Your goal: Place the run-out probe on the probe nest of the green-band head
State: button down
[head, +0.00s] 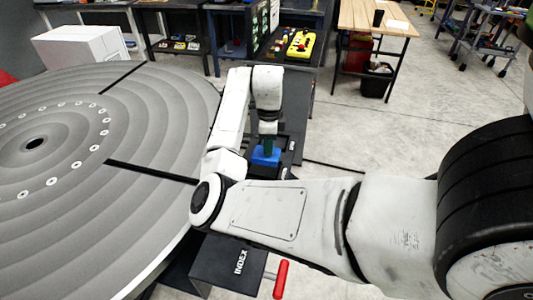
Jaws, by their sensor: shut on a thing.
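My gripper (267,143) points down at the end of my white arm, right of the large round plate. It is small in the head view and its fingers are hard to make out. A blue block-like piece (266,157) shows at its tip, seemingly the run-out probe, and the gripper is shut on it. Dark green shows just above the blue; I cannot tell what it belongs to. A dark fixture lies behind and below the blue piece; I cannot tell whether they touch. I cannot make out the green-band head or its probe nest.
The grey grooved round plate (150,150) fills the left. A black box marked INDEX (225,262) with a red handle (281,279) stands at the front. Behind are a dark bench with a yellow control box (301,44) and a wooden table (375,18). Open floor lies right.

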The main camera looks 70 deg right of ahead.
jog(key=shift+w+a+f, duration=0.1)
jog(key=shift+a+f, duration=0.1)
jog(key=shift+w+a+f+p, duration=0.15)
jog(key=shift+f+p, duration=0.2)
jog(key=shift+f, duration=0.6)
jog(key=shift+s+a+f+p, duration=0.1)
jog(key=shift+f+p, duration=0.2)
jog(key=shift+f, duration=0.6)
jog(key=shift+f, duration=0.1)
jog(key=c, duration=0.8)
grip_release()
jog(key=shift+c, duration=0.2)
notch_tip(320, 180, up, 12)
jog(key=shift+r+b, duration=0.1)
jog(key=shift+b, duration=0.9)
